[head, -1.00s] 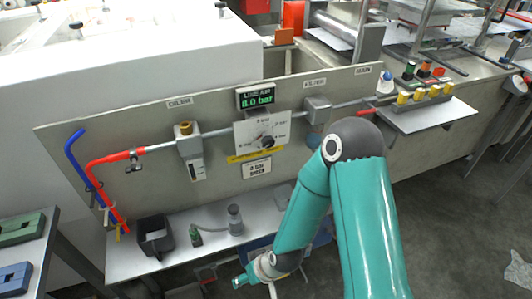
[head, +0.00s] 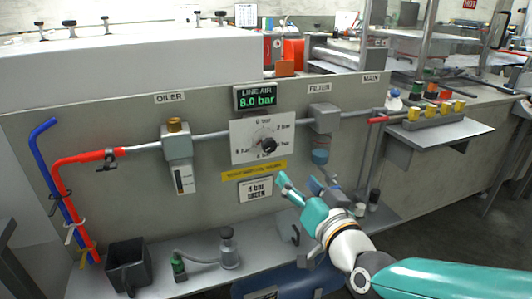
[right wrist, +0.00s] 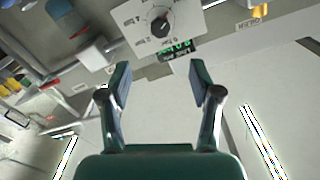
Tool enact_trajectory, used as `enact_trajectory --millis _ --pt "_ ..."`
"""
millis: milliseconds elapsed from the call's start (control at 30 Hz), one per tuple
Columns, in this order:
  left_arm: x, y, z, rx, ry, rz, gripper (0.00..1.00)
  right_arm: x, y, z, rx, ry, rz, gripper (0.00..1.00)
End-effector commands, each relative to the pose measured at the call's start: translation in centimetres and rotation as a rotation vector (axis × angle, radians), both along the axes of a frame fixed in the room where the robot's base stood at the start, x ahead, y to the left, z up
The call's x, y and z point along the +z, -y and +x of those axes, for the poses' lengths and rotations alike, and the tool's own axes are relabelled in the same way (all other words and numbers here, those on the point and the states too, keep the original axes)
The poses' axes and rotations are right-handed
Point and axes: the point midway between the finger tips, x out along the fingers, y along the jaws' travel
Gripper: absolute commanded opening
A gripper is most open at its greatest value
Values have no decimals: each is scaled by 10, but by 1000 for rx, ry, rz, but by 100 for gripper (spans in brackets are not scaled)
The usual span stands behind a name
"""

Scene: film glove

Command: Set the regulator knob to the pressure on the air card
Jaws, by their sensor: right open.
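The black regulator knob (head: 268,145) sits on a white dial plate (head: 243,152) on the grey panel. The green display (head: 255,96) above it reads 8.0 bar. The air card (head: 255,189) below appears to read 4 bar, green. My right gripper (head: 298,181) is open and empty, below and right of the knob, apart from it. In the right wrist view the knob (right wrist: 160,27) is beyond the gap between the open fingers (right wrist: 159,68), turned round with the display (right wrist: 175,50) below the dial. My left gripper is not in view.
A yellow strip (head: 254,170) lies between dial and card. The filter (head: 322,120) is right of the dial, the oiler (head: 177,155) left, joined by a pipe. A shelf below holds a black bin (head: 128,268) and small fittings. Air in front of the dial looks clear.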

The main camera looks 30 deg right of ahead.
Motion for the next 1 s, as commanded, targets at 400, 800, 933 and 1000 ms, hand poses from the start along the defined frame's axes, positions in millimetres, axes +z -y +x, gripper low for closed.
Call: enact_trajectory --millis 400,800,933,1000 --pt "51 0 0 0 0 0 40 4 11 48 2 -8 2 64" --pt "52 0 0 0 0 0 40 0 30 128 2 -3 2 64" --pt "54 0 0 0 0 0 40 0 35 145 2 -3 2 64" --pt "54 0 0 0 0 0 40 0 36 151 2 -1 1 64"
